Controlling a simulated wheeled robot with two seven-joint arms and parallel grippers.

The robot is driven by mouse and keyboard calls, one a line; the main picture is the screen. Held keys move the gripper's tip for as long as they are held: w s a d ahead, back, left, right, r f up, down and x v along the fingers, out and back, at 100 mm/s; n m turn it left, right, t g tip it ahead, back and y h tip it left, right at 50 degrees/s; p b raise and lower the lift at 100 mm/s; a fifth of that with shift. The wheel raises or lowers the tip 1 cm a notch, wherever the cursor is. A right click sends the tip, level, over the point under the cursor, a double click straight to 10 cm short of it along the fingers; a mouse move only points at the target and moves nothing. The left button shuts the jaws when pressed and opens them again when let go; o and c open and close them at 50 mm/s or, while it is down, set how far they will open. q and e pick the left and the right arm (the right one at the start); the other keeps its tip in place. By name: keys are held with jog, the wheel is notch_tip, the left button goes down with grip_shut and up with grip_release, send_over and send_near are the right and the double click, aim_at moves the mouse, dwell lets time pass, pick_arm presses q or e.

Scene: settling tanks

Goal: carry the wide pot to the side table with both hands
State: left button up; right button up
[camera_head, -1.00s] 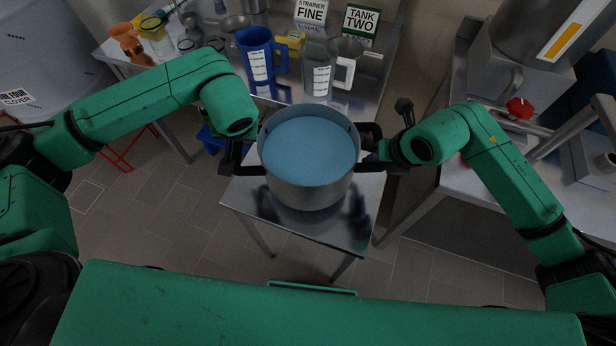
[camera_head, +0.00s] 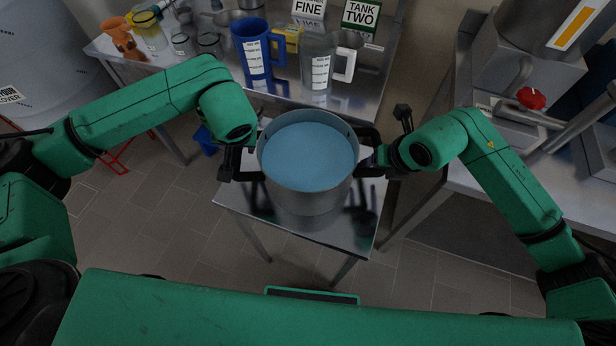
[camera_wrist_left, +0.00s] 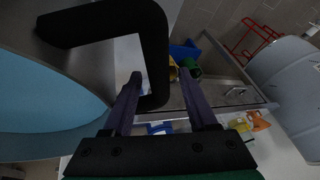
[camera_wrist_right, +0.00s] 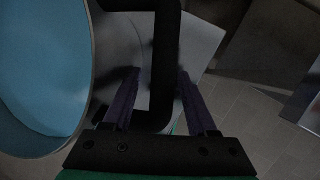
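The wide pot (camera_head: 310,200) is a grey metal pot full of blue liquid, upright, with black loop handles on both sides. It is over the side table (camera_head: 245,205), a small metal table. Its base is at or just above the top; I cannot tell if it touches. My left gripper (camera_head: 236,163) is at the left handle, which passes between its fingers in the left wrist view (camera_wrist_left: 150,75). My right gripper (camera_head: 380,157) is at the right handle, which passes between its fingers in the right wrist view (camera_wrist_right: 165,75). The finger contact is partly hidden.
A metal bench behind holds a blue jug (camera_head: 257,52), a clear jug (camera_head: 318,68), an orange item (camera_head: 122,40) and a TANK TWO sign (camera_head: 360,18). At the right stands a counter with a red knob (camera_head: 531,98). Tiled floor lies open in front.

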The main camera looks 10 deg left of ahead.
pick_arm(q)
jog(key=shift+r, duration=0.15)
pick_arm(e)
jog(key=shift+r, duration=0.2)
pick_arm(q)
jog(key=v, duration=1.2)
pick_arm(e)
jog(key=v, duration=1.2)
pick_arm(q)
jog(key=shift+s, duration=0.1)
pick_arm(e)
jog(key=shift+f, duration=0.15)
